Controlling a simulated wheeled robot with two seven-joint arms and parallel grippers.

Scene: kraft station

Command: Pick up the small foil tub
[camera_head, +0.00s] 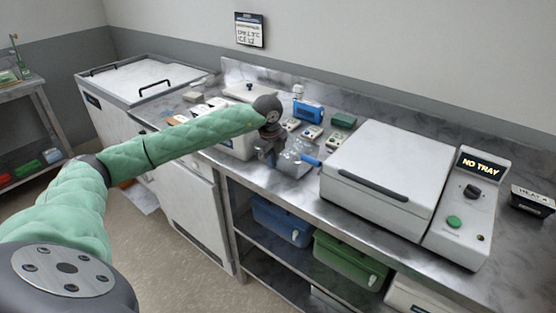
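My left arm reaches in from the left, over the steel counter (262,183). My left gripper (268,159) points down at the counter's front part, left of the big white machine. Its fingers are small and dark, and I cannot tell whether they are open or shut. My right gripper is not in view.
The white lidded machine (385,165) with a "NO TRAY" display (471,163) fills the counter's right part. A blue box (308,110) and a green box (343,120) stand at the back. A white bin (238,143) is left of the gripper. Blue and green crates (350,262) sit below.

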